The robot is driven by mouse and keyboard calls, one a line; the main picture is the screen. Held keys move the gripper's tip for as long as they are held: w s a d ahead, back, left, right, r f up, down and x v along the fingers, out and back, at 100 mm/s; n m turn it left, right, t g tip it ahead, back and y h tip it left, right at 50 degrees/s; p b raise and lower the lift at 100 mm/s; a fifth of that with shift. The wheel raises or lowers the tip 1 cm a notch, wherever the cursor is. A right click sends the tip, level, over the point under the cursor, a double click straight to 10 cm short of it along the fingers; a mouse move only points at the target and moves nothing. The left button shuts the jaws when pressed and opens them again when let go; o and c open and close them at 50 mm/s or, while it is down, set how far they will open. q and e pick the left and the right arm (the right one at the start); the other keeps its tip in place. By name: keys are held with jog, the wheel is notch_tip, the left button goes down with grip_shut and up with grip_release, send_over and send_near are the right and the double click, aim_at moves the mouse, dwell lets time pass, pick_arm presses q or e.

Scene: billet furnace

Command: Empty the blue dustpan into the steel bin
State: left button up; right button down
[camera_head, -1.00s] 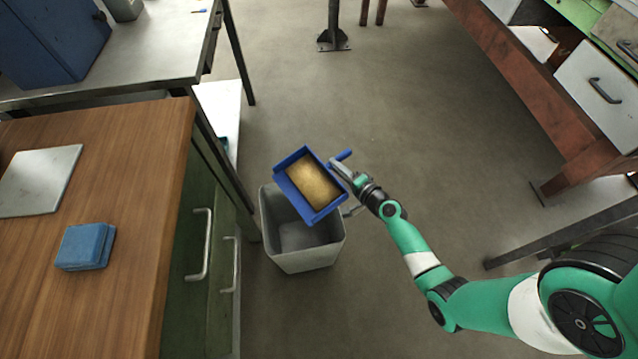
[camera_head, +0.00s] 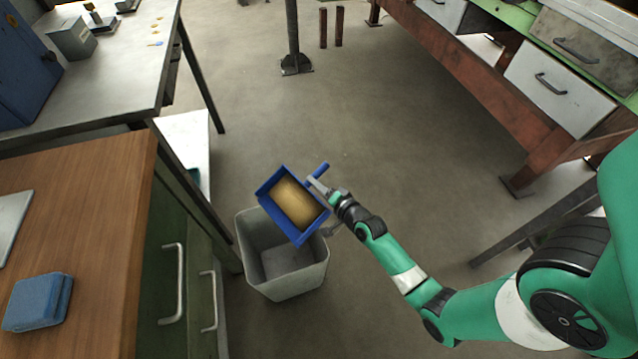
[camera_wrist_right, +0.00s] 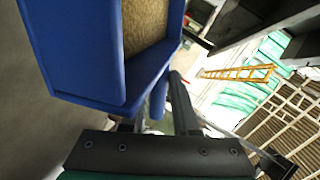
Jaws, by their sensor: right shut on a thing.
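The blue dustpan (camera_head: 262,190) is held above the steel bin (camera_head: 306,279), over its far right part. A tan, grainy load (camera_head: 297,203) lies in the pan. The pan looks tilted, though how much I cannot tell. My right gripper (camera_head: 318,186) is shut on the dustpan's handle. In the right wrist view the dustpan (camera_wrist_right: 75,55) fills the upper left, with the tan load (camera_wrist_right: 145,25) in it and the handle running down toward the fingers (camera_wrist_right: 165,110). The bin's visible inside looks empty; part of its opening is hidden by the pan. My left gripper is not in view.
A workbench with drawers (camera_head: 560,90) stands right. Open floor (camera_head: 400,130) lies between.

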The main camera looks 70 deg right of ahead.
jog(key=shift+w+a+r+n+p, duration=0.2)
jog(key=shift+a+r+p, duration=0.1)
jog(key=shift+r, duration=0.2)
jog(key=shift+w+a+r+n+p, duration=0.1)
jog(key=shift+a+r+n+p, duration=0.15)
jog(key=shift+r, duration=0.2)
jog(key=shift+w+a+b, duration=0.15)
jog(key=shift+a+b, duration=0.1)
jog(key=shift+b, duration=0.25)
jog(key=shift+w+a+r+n+h+b, duration=0.25)
jog(key=shift+a+r+n+b, duration=0.25)
jog(key=shift+r+b, duration=0.1)
jog(key=shift+w+a+r+n+h+b, duration=0.2)
jog(key=shift+a+r+n+h+b, duration=0.05)
jog(key=shift+a+r+n+b, duration=0.25)
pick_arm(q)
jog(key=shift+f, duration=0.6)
pick_arm(e)
jog(key=shift+w+a+r+n+h, duration=0.15)
jog(key=shift+w+a+r+n, duration=0.15)
jog(key=shift+a+r+n, duration=0.2)
jog(key=shift+w+a+r+n+h, duration=0.25)
jog(key=shift+w+a+r, duration=0.1)
jog(key=shift+a, duration=0.25)
jog(key=shift+w+a+r+n+h, duration=0.1)
jog(key=shift+w+a+r+n, duration=0.2)
jog(key=shift+a+r+n, duration=0.2)
jog(key=shift+f+g, duration=0.1)
jog(key=shift+g, duration=0.2)
